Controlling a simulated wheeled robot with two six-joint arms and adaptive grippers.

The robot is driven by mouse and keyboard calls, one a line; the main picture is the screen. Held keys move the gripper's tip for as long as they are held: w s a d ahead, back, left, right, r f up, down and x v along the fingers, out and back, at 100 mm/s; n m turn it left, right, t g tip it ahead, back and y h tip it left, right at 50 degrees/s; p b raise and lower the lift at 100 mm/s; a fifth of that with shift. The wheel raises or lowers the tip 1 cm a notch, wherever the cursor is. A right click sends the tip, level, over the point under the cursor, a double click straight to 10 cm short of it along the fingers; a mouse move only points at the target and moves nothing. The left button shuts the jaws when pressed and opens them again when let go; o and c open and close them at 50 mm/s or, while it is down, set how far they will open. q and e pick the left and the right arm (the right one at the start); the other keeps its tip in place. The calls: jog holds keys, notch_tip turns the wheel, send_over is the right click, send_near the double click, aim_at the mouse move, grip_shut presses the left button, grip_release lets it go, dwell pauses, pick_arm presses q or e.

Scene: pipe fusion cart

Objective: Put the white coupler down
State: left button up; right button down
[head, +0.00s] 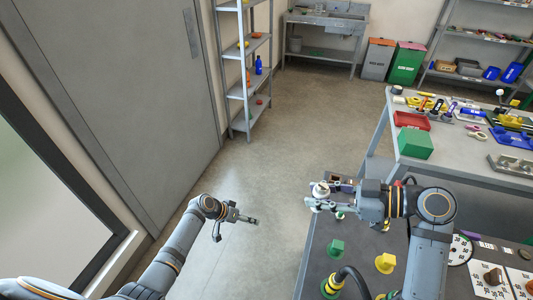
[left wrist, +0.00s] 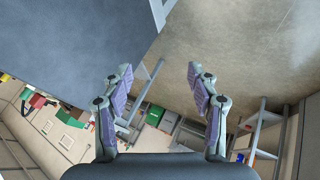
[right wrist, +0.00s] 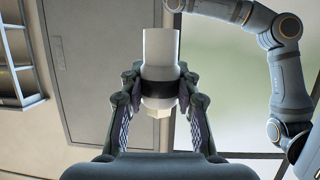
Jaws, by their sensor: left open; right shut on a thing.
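The white coupler (right wrist: 160,58) is a pale cylinder with a dark band, held between the fingers of my right gripper (right wrist: 158,92) in the right wrist view. In the head view the coupler (head: 321,188) shows small at the tip of my right gripper (head: 318,200), above the far left edge of the dark cart top (head: 316,262). My right gripper is shut on it. My left gripper (head: 252,219) is open and empty, out over the bare floor to the left of the cart. It also shows with its fingers apart in the left wrist view (left wrist: 160,90).
The cart top holds a green fitting (head: 336,247), a yellow fitting (head: 385,263) and a black hose (head: 357,280). A workbench (head: 463,170) with a green box (head: 415,143) and tools stands behind at right. A shelf rack (head: 246,90) stands at the back left. The floor between is clear.

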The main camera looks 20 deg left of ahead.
pick_arm(q)
jog(key=w+d+r+m+h, duration=0.3)
jog(key=w+r, duration=0.1)
jog(key=r, duration=0.8)
notch_tip(320, 180, up, 31)
jog(key=m+g+h, duration=0.4)
jog(key=m+g, duration=0.2)
jog(key=m, duration=0.9)
send_over(318, 186)
jog(key=a, duration=1.2)
jog(key=x, duration=1.1)
jog(key=shift+w+d+f, duration=0.2)
jog(key=shift+w+d, duration=0.1)
jog(key=shift+d, duration=0.1)
jog(key=shift+c, duration=0.3)
